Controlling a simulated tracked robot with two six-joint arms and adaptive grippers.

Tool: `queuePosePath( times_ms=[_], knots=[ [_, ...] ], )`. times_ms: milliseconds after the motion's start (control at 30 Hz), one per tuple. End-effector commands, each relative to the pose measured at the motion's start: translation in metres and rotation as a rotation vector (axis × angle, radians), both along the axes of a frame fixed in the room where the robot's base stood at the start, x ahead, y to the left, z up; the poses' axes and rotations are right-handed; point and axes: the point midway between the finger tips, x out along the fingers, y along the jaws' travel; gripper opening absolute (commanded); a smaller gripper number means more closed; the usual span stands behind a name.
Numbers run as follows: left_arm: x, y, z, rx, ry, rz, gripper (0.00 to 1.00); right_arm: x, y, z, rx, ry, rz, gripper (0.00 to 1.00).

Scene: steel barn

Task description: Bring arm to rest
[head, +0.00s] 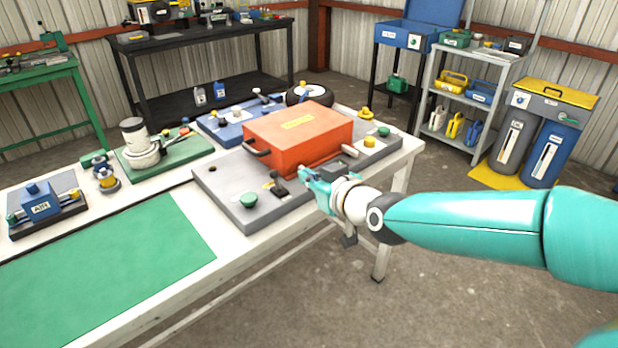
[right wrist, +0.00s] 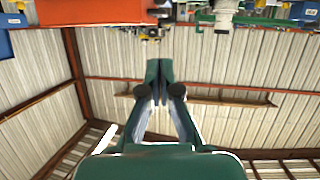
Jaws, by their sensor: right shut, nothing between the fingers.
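My right arm (head: 460,222) is teal and reaches in from the right in the head view. My right gripper (head: 308,178) is at the front edge of the grey plate, close to the orange box (head: 300,135); I cannot tell whether it touches anything there. In the right wrist view the right gripper (right wrist: 160,75) has its fingertips together with nothing between them. The orange box also shows at the top of that view (right wrist: 90,10), which appears upside down. My left gripper is not in either view.
The white table (head: 225,245) bears a grey plate (head: 225,195) with knobs, a green mat (head: 110,262), a green board with a white cylinder (head: 133,133), and a blue device (head: 40,200). A shelf rack (head: 460,95) and bins (head: 550,150) stand behind. Floor in front is clear.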

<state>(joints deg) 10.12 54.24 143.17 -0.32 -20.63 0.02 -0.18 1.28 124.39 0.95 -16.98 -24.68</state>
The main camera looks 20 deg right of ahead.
Motion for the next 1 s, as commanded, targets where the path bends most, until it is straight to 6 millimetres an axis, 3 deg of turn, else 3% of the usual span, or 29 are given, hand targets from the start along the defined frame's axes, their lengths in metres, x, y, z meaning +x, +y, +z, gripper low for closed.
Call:
queuePosePath(
  times_ms=[467,567,667,767,867,1000],
  knots=[
    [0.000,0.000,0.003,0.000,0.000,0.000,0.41,0.001,-0.001,0.002,-0.001,0.001,-0.002,0.00],
    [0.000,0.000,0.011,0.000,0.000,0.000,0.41,0.004,-0.001,-0.009,0.000,0.039,-0.002,0.00],
    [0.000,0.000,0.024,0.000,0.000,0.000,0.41,0.010,0.004,-0.043,0.001,0.130,0.009,0.00],
    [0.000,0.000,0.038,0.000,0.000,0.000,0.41,0.004,0.016,-0.101,0.005,0.275,0.034,0.00],
    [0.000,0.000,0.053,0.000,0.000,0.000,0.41,-0.018,0.033,-0.169,0.021,0.450,0.066,0.00],
    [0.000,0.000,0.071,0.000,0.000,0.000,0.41,-0.076,0.059,-0.257,0.082,0.708,0.093,0.00]
  ],
)
